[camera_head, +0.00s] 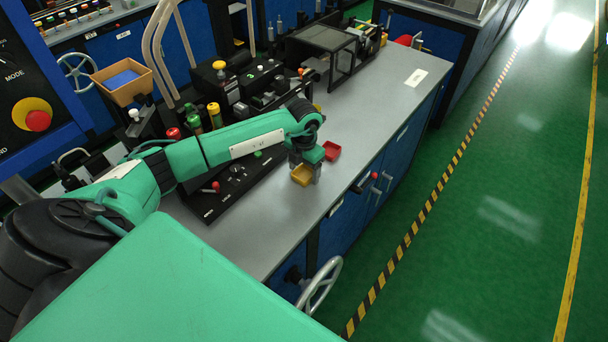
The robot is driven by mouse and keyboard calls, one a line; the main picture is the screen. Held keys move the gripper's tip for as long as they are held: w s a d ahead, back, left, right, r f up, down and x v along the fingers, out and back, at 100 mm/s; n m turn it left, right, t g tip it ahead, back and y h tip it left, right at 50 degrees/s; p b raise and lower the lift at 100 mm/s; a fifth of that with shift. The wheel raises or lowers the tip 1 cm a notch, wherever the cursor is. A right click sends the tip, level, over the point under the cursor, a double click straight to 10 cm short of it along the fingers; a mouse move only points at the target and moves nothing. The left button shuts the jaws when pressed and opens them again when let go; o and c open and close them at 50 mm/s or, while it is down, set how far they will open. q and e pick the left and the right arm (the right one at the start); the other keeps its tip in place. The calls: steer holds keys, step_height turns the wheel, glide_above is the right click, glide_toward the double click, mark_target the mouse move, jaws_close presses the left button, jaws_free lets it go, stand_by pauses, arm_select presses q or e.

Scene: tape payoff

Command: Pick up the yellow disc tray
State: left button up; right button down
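The yellow disc tray (301,176) is small and sits at the grey bench top, near its front edge. My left gripper (306,164) reaches down over it from the left, with its fingers right at the tray. One finger shows at the tray's right side. The gripper and wrist hide the tray's far part. I cannot tell whether the fingers are closed on the tray or whether it is lifted. My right gripper is not in view.
A red tray (331,150) lies just behind and right of the gripper. A black control panel (236,184) with knobs is to the left. A machine with a dark clear cover (325,48) stands farther back. The grey bench top (375,105) is clear to the right.

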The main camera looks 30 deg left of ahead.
arm_select(q)
steer(key=c, duration=0.9)
steer(key=shift+o, duration=0.2)
